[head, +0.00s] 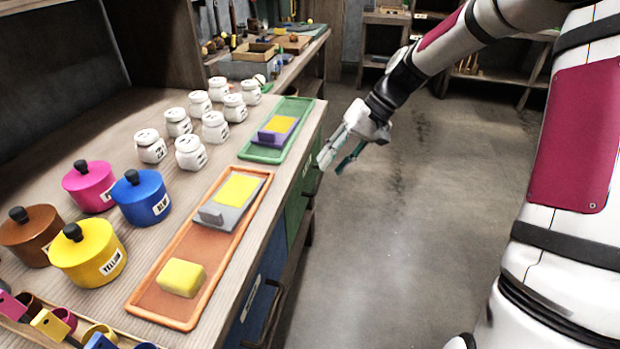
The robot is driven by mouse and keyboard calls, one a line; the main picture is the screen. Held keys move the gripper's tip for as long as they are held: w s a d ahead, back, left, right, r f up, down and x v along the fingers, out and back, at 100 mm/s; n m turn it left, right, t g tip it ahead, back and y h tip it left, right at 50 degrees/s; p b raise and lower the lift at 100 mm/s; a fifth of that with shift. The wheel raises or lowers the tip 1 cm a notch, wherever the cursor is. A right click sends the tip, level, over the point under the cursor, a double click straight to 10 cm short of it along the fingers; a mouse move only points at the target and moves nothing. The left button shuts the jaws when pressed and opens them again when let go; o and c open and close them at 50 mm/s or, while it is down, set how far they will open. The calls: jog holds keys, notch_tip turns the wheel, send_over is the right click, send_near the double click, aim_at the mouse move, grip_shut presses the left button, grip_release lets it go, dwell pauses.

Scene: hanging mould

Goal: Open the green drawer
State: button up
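The green drawer (294,207) is in the front of the workbench, below the green tray, and seen at a steep angle. It looks closed, flush with the bench front. Its dark handle (312,190) shows only partly, just below and left of my gripper. My gripper (331,168) is beside the bench edge, pointing down and left towards the handle. Its two fingers are apart with a gap between them, and nothing shows in it. I cannot tell whether a fingertip touches the handle.
A blue drawer (252,308) with a dark handle (273,310) is nearer in the same bench front. The bench top holds an orange tray (165,314), a green tray (245,154), white jars and coloured pots. The floor (420,230) to the right is clear.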

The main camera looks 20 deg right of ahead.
jog(key=w+d+f+m+t+y+b, duration=0.1)
jog(key=w+d+f+y+b, duration=0.1)
jog(key=w+d+f+b, duration=0.3)
jog(key=w+d+f+m+t+y+b, duration=0.1)
jog(key=w+f+t+y+b, duration=0.15)
jog(key=f, duration=0.55)
jog(key=m+t+y+b, duration=0.2)
jog(key=m+t+b, duration=0.1)
jog(key=t+b, duration=0.1)
send_near(320, 178)
jog(key=b+x, duration=0.1)
jog(key=x, duration=0.2)
jog(key=b+x, duration=0.1)
jog(key=x, duration=0.3)
jog(key=b+x, duration=0.1)
jog(key=x, duration=0.2)
jog(key=shift+a+f+b, duration=0.1)
jog(key=shift+f+b, duration=0.25)
jog(key=shift+b, duration=0.05)
grip_shut()
